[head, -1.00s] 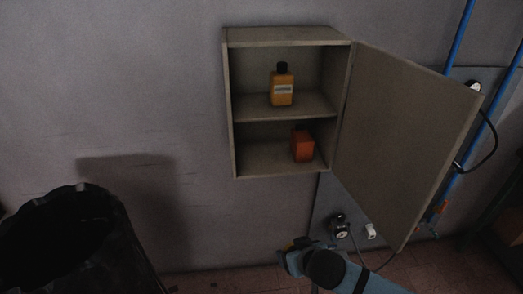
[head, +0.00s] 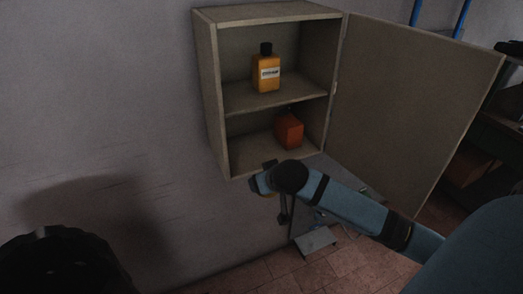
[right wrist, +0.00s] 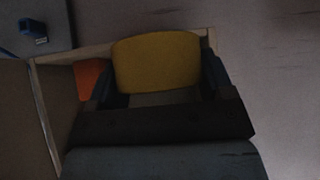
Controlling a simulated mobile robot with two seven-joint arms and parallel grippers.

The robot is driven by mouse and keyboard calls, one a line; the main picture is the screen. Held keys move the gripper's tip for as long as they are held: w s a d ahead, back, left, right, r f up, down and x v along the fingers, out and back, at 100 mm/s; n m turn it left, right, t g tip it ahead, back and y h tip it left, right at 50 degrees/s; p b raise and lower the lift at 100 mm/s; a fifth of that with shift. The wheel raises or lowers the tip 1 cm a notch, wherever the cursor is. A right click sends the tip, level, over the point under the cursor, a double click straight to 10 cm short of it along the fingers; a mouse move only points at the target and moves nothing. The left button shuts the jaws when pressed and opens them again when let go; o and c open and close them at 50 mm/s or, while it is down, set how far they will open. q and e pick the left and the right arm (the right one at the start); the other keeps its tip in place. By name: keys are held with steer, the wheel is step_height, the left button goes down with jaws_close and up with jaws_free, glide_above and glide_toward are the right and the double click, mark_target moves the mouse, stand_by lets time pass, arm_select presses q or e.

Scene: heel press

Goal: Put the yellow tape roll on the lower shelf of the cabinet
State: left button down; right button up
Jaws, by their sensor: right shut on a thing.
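The yellow tape roll (right wrist: 156,62) is between the fingers of my right gripper (right wrist: 160,82) in the right wrist view. The gripper is shut on it. In the head view my right gripper (head: 264,180) is just below and in front of the cabinet's bottom edge; the roll is almost hidden there. The wall cabinet (head: 212,100) stands open. Its lower shelf (head: 246,158) holds an orange-red box (head: 289,131) toward the right, with bare shelf to the box's left. The box also shows beside the roll in the right wrist view (right wrist: 90,80). My left gripper is not in view.
A yellow-orange bottle (head: 266,72) with a black cap stands on the upper shelf (head: 285,98). The cabinet door (head: 410,100) is swung open to the right, above my right arm. A black bin (head: 55,265) stands at the lower left. The wall left of the cabinet is clear.

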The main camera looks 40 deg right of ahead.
steer(key=shift+m, duration=0.3)
steer(key=w+d, duration=0.2)
steer(key=w, duration=0.4)
steer(key=w+d+r+p, duration=0.1)
steer(key=w+d, duration=0.1)
steer(key=w, duration=0.4)
steer(key=w+d+p, duration=0.1)
steer(key=w+d, duration=0.1)
steer(key=w, duration=0.3)
steer(key=shift+w+d+r, duration=0.2)
steer(key=shift+w+r, duration=0.05)
steer(key=shift+w, duration=0.15)
steer(key=shift+w+f+p, duration=0.1)
steer(key=shift+w+p, duration=0.05)
steer(key=shift+p, duration=0.15)
steer(key=shift+f+p, duration=0.35)
steer(key=shift+f, duration=1.35)
steer(key=shift+f, duration=0.15)
steer(key=o, duration=1)
